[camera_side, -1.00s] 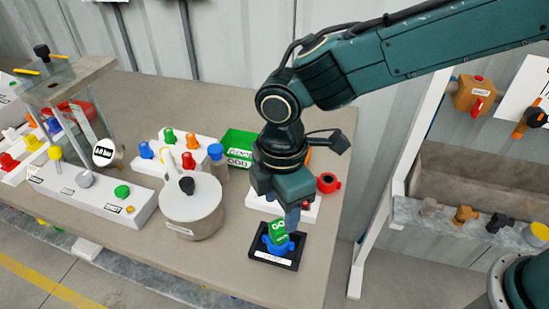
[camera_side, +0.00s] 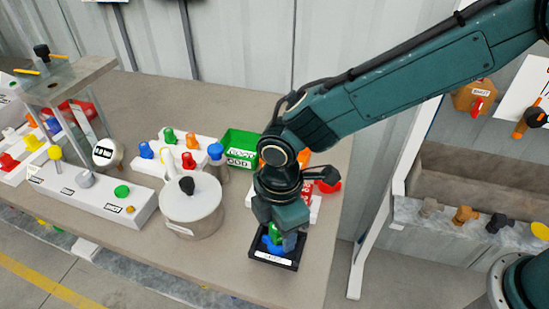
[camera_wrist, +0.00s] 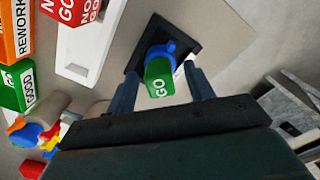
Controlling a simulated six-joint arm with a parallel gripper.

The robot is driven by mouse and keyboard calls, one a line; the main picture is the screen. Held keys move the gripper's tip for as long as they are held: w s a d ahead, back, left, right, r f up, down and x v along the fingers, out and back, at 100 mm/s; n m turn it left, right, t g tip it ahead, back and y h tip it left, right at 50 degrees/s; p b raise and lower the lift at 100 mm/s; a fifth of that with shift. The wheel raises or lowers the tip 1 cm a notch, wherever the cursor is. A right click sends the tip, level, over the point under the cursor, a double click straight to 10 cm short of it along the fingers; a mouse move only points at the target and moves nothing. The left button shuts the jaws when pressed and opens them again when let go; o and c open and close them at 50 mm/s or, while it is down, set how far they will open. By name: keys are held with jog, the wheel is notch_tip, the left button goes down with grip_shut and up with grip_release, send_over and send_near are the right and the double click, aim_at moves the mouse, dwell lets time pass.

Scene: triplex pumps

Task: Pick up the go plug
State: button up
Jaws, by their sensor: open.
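The go plug (camera_wrist: 159,80) is a green block with white GO lettering. It stands on a blue part (camera_wrist: 157,53) in a small black tray (camera_wrist: 185,28). In the side view the plug (camera_side: 273,229) is mostly hidden behind my gripper (camera_side: 277,238), with the blue part (camera_side: 273,246) and tray (camera_side: 263,258) just below. In the wrist view my gripper (camera_wrist: 160,82) is open, with one finger on each side of the green plug. I cannot tell whether the fingers touch it.
A round grey pot (camera_side: 191,207) stands left of the tray. Behind are a green GOOD bin (camera_side: 240,143), a red NO GO block (camera_wrist: 70,10) and an orange REWORK bin (camera_wrist: 14,35). The table's front right is clear around the tray.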

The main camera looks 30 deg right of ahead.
jog(key=shift+f, duration=0.4)
grip_shut()
jog(key=shift+r, duration=0.2)
notch_tip(320, 180, up, 20)
jog(key=shift+f, duration=0.15)
dwell(0.8)
dwell(0.4)
